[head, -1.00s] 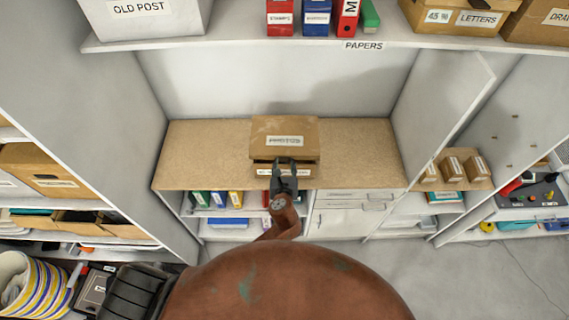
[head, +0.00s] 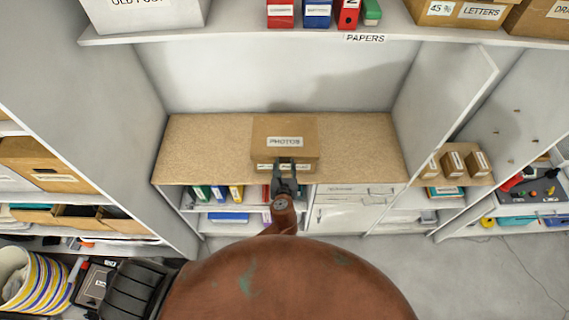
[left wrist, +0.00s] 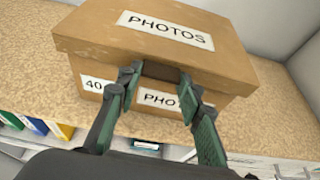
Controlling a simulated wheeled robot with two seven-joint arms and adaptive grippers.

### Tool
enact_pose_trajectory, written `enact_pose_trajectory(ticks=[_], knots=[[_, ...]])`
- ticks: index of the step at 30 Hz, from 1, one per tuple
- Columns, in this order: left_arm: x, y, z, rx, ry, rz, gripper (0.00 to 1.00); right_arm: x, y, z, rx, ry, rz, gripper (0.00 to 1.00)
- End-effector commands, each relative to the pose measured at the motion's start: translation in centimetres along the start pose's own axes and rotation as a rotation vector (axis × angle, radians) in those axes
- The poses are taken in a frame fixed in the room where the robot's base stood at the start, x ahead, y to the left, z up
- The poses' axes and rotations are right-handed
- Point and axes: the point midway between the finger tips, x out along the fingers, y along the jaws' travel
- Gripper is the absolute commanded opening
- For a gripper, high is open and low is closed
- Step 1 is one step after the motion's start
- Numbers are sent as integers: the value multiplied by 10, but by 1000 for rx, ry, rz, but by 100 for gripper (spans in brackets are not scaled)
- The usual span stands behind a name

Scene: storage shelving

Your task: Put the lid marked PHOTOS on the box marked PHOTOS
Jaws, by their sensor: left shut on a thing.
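The brown cardboard lid marked PHOTOS (head: 300,130) lies level over the brown box marked PHOTOS (head: 306,167) on the cork-coloured worktop. In the left wrist view the lid (left wrist: 90,38) covers the box top, and its rim appears to sit down on the box (left wrist: 228,103), with no clear gap showing. The box's front label is partly hidden by my fingers. My left gripper (head: 285,164) is at the front middle of the lid, shut on a dark tab at its front edge. It also shows in the left wrist view (left wrist: 160,85). My right gripper is not in view.
The worktop (head: 205,140) is clear on both sides of the box. A shelf above (head: 230,34) carries binders and boxes. A white upright panel (head: 450,95) stands at right. Binders (head: 219,193) stand below the worktop, left of my gripper.

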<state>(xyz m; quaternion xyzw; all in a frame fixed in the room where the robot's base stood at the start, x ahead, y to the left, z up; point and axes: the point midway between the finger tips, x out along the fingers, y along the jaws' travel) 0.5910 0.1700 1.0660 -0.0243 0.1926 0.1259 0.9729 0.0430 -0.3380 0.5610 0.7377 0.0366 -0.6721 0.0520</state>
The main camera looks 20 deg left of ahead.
Motion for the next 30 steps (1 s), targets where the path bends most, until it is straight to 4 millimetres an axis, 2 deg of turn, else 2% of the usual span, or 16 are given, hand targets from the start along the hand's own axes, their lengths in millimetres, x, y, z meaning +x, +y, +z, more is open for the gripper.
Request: enact_pose_trajectory(ticks=[13,28,29,30], knots=[[9,0,-21,0,-1,-1,9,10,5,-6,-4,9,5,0],[10,0,-24,0,-1,-1,9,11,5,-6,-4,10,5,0],[10,0,-24,0,-1,-1,36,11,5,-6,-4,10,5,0],[10,0,-24,0,-1,-1,39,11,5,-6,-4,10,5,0]])
